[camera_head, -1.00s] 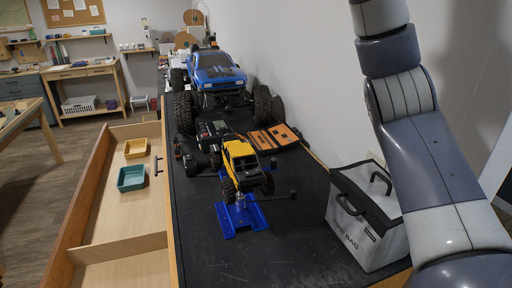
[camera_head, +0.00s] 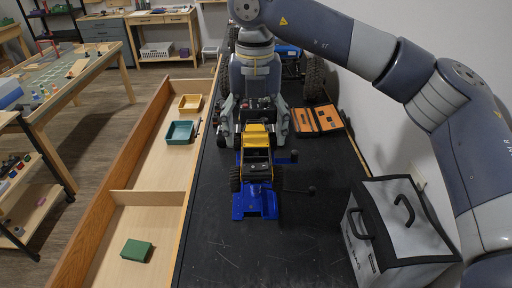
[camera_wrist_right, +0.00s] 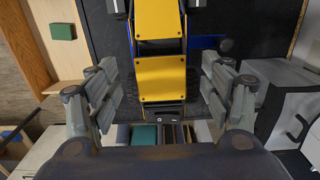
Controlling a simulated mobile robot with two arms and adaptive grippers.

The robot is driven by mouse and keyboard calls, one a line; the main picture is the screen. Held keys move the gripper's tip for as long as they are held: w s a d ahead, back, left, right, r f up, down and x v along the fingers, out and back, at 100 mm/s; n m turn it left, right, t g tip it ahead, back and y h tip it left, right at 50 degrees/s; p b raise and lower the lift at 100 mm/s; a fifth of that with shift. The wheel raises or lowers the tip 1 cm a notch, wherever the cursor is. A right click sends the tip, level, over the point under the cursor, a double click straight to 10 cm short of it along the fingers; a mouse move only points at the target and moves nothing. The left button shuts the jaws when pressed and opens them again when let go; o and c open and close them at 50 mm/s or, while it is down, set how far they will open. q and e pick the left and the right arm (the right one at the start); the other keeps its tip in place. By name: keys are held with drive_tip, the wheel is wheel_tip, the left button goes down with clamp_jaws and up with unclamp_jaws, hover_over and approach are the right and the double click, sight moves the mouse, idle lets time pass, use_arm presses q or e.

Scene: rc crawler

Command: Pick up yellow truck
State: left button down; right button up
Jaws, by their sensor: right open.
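The yellow truck (camera_head: 256,136) sits on a blue stand (camera_head: 241,206) on the black bench top, with its yellow cab and dark wheels showing. It also shows in the right wrist view as yellow panels (camera_wrist_right: 161,80) running up the middle. My right gripper (camera_head: 253,133) is open at the truck's far end, one finger to each side of it. In the wrist view the fingers of the right gripper (camera_wrist_right: 162,88) stand apart on both sides of the truck, with visible gaps. The gripper hides part of the truck's far end. My left gripper is not in view.
A blue truck (camera_head: 286,52) stands behind, mostly hidden by my arm. An orange tool case (camera_head: 318,120) lies to the right. A grey bag (camera_head: 400,225) stands at front right. A drawer on the left holds a yellow bin (camera_head: 190,103), teal bin (camera_head: 179,132) and green block (camera_head: 137,250).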

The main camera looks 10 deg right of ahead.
drive_tip(key=shift+d+f+p, duration=0.2)
drive_tip(key=shift+f+p, duration=0.25)
drive_tip(key=shift+f, duration=0.05)
wheel_tip(320, 180, down, 4)
drive_tip(key=shift+a+p, duration=0.1)
drive_tip(key=shift+p, duration=1.15)
drive_tip(key=shift+w+f, duration=0.1)
drive_tip(key=shift+f, duration=0.2)
drive_tip(key=c, duration=1.5)
